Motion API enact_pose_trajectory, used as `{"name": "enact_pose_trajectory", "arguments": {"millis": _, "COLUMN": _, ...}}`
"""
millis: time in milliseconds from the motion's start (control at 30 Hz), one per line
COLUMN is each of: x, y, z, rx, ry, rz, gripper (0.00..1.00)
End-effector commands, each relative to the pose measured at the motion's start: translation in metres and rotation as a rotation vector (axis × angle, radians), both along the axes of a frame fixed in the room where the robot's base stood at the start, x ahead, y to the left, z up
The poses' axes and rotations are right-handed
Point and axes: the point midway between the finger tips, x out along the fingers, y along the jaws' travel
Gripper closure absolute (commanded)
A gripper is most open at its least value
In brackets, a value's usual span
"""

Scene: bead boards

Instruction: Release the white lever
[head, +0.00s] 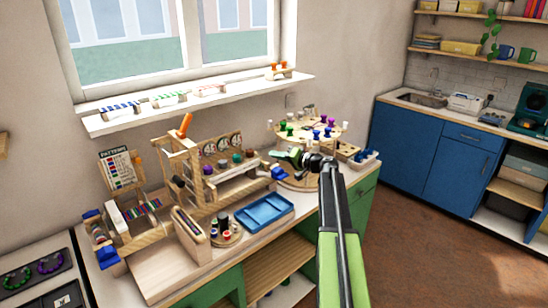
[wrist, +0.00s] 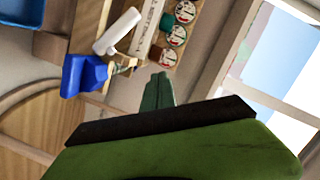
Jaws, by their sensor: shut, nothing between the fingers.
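The white lever (wrist: 118,32) shows in the wrist view as a short, rounded white bar at a slant on the wooden frame. It lies just above a blue block (wrist: 84,76), which also shows in the head view (head: 279,173). My gripper (head: 280,154) is beside the right end of the wooden bead frame. Its green fingertips (wrist: 160,90) are together and empty. In the wrist view they appear below and right of the lever, apart from it.
A round wooden board with coloured pegs (head: 325,132) stands behind and right of my gripper. A blue tray (head: 264,210) lies on the bench in front. An orange lever (head: 185,124) sticks up from the wooden frame. Round dials (wrist: 176,36) line the frame.

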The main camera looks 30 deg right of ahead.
Motion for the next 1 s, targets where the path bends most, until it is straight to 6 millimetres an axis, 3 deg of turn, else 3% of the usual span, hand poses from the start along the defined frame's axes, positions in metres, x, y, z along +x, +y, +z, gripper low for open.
{"name": "enact_pose_trajectory", "arguments": {"millis": 33, "x": -0.018, "y": -0.006, "z": 0.004, "rx": -0.001, "ry": 0.0, "rz": -0.005, "gripper": 1.0}}
{"name": "enact_pose_trajectory", "arguments": {"millis": 200, "x": -0.057, "y": -0.021, "z": 0.012, "rx": 0.0, "ry": 0.0, "rz": -0.006, "gripper": 1.0}}
{"name": "enact_pose_trajectory", "arguments": {"millis": 400, "x": -0.085, "y": -0.033, "z": 0.017, "rx": 0.0, "ry": -0.001, "rz": -0.007, "gripper": 1.0}}
{"name": "enact_pose_trajectory", "arguments": {"millis": 1000, "x": -0.093, "y": -0.038, "z": 0.018, "rx": 0.001, "ry": 0.0, "rz": -0.006, "gripper": 1.0}}
